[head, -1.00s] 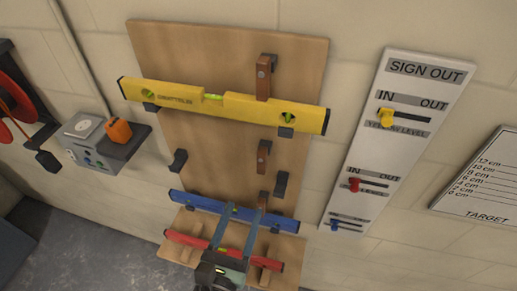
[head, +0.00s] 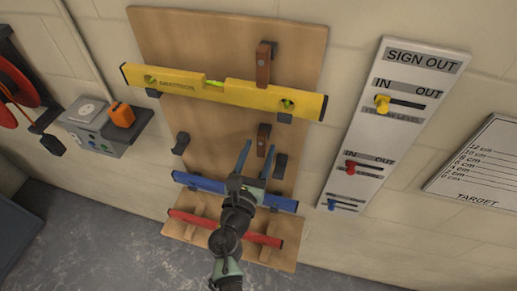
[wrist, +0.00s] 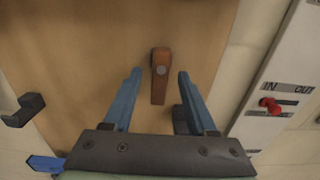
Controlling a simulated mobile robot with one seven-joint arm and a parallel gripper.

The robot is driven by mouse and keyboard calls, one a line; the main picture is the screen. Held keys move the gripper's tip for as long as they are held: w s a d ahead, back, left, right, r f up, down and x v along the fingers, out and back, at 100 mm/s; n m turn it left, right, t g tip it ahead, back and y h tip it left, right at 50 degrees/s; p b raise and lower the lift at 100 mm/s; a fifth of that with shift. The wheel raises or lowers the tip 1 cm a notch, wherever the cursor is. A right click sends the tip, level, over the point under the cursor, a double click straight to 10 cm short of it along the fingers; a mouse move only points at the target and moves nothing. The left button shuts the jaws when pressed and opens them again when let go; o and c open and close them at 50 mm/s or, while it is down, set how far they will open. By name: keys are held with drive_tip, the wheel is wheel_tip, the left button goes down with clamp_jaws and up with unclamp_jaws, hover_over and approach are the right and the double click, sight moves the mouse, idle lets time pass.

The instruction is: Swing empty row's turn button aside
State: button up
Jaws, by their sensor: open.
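The empty row is the middle one on the wooden board (head: 225,112), with a left black bracket (head: 181,143) and a right black bracket (head: 280,166) bearing no level. Its brown wooden turn button (head: 263,140) hangs pointing down from its pivot. In the wrist view the turn button (wrist: 159,88) shows between my two blue fingers, with its round pivot near the top. My gripper (head: 258,145) is open and empty, with a finger on each side of the button as seen there. Whether either finger touches it, and how deep the tips are, I cannot tell.
A yellow level (head: 208,85) sits above under another turn button (head: 263,64). A blue level (head: 190,181) lies just below, partly behind my gripper. A red level (head: 190,218) rests at the bottom. A sign-out board (head: 400,75) with sliders hangs to the right.

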drive_tip(key=shift+w, duration=0.1)
clamp_jaws()
drive_tip(key=shift+m, duration=0.3)
drive_tip(key=m+b, duration=0.3)
drive_tip(key=m, duration=0.1)
drive_tip(key=shift+a+f, duration=0.15)
drive_tip(key=shift+w+a+r+m+b, duration=0.1)
drive_tip(key=shift+r+m+b, duration=0.1)
drive_tip(key=shift+m+b, duration=1.65)
drive_tip(key=shift+s+a+r+m+b, duration=0.15)
drive_tip(key=shift+m+b, duration=0.95)
drive_tip(key=shift+m, duration=1.45)
drive_tip(key=shift+w+a+r+m+b, duration=0.1)
drive_tip(key=shift+w+r+m+b, duration=0.1)
drive_tip(key=shift+m+b, duration=1.65)
drive_tip(key=shift+d+r+m+p, duration=0.1)
drive_tip(key=shift+m+p, duration=0.2)
drive_tip(key=shift+m, duration=0.15)
